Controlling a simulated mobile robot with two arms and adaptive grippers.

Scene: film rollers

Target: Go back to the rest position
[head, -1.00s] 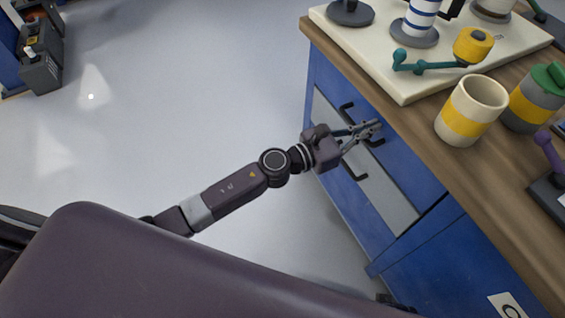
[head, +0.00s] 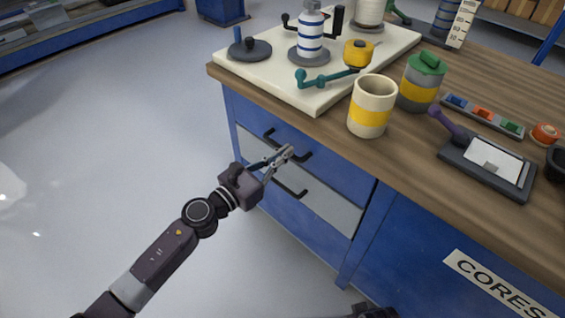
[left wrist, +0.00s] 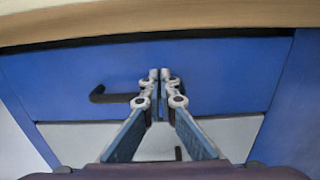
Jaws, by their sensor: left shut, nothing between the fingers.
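My left gripper (head: 287,152) is shut and empty, in front of the blue drawer cabinet (head: 325,180) below the worktop's edge. In the head view its tips overlap the black upper drawer handle (head: 297,153), and I cannot tell there whether they touch it. In the left wrist view the closed fingertips (left wrist: 159,75) point at the blue drawer front (left wrist: 220,75), with the black handle (left wrist: 110,96) to their left and nothing between them. My left arm reaches up from the bottom left. My right gripper cannot be made out.
The wooden worktop (head: 300,122) holds a cream board (head: 270,72) with a teal crank (head: 325,77), a cream and yellow cup (head: 372,105), a green-lidded can (head: 420,82) and a grey tray (head: 487,165). A lower handle (head: 289,189) sticks out. The floor at left is open.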

